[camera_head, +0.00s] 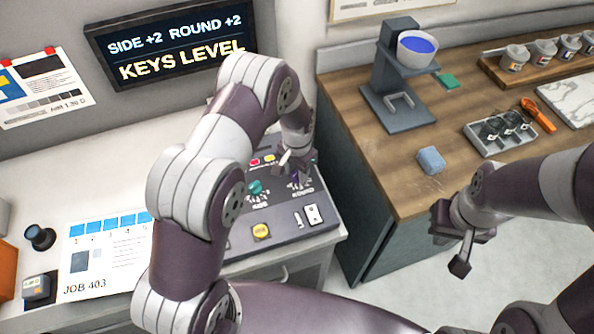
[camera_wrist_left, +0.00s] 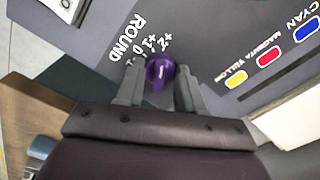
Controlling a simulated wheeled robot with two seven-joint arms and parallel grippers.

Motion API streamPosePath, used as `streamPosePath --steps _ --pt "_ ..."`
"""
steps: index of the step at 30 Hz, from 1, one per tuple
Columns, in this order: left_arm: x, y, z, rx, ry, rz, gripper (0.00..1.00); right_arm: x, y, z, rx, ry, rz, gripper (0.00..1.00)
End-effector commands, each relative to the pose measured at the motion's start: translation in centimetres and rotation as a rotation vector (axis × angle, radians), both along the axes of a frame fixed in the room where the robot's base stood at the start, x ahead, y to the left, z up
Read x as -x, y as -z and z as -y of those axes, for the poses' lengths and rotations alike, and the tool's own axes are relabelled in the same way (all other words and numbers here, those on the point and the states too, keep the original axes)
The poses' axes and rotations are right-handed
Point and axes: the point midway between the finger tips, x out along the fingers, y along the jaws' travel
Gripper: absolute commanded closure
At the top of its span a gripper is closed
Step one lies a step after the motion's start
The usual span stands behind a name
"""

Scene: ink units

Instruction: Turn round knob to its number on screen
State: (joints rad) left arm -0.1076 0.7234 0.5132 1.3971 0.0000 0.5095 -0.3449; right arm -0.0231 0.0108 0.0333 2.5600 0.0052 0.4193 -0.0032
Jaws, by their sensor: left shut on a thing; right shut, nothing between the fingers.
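The screen (camera_head: 177,45) reads "SIDE +2 ROUND +2" and "KEYS LEVEL". The purple round knob (camera_wrist_left: 160,71) sits on the dark panel beside the printed word ROUND and a number scale. Its pale mark points up in the left wrist view, roughly toward +2; the exact setting is hard to tell. My left gripper (camera_wrist_left: 159,88) is shut on the knob, one finger on each side. In the head view the knob (camera_head: 295,181) is partly hidden below my left gripper (camera_head: 294,165). My right gripper (camera_head: 461,250) is shut and empty, in front of the wooden counter.
A teal knob (camera_head: 257,188) stands left of the purple one, with a yellow button (camera_head: 261,231) and switches (camera_head: 312,214) nearer. Coloured keys for cyan, magenta (camera_wrist_left: 269,58) and yellow lie beyond. A blue sponge-like block (camera_head: 431,160) and grey tray (camera_head: 500,133) are on the counter.

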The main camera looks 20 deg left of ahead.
Motion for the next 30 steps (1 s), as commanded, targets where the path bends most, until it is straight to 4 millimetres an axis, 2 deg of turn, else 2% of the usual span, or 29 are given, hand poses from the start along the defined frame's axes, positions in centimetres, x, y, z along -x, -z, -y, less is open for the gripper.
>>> streamPosePath --steps 1,15,16,18,26,30 --pt "-0.47 -0.37 0.03 0.001 0.006 0.014 0.93 0.0 0.0 0.0 0.0 0.0 0.0 1.0" --pt "-0.5 -0.43 0.03 0.002 0.016 0.015 0.93 0.0 0.01 0.0 0.0 0.0 0.0 1.0" --pt "-0.5 -0.43 0.03 0.002 0.016 0.015 0.53 0.0 0.01 0.0 0.0 0.0 0.0 1.0" --pt "-0.43 -0.38 0.02 0.001 0.016 0.013 0.37 0.0 0.01 0.0 0.0 0.0 0.0 1.0" --pt "-0.19 -0.2 0.02 0.0 0.016 0.005 0.37 0.0 0.07 0.0 0.0 0.0 0.0 1.0" --pt "-0.23 -1.13 0.02 0.0 0.016 0.008 0.37 -0.01 0.57 0.0 0.0 0.0 0.0 1.0"
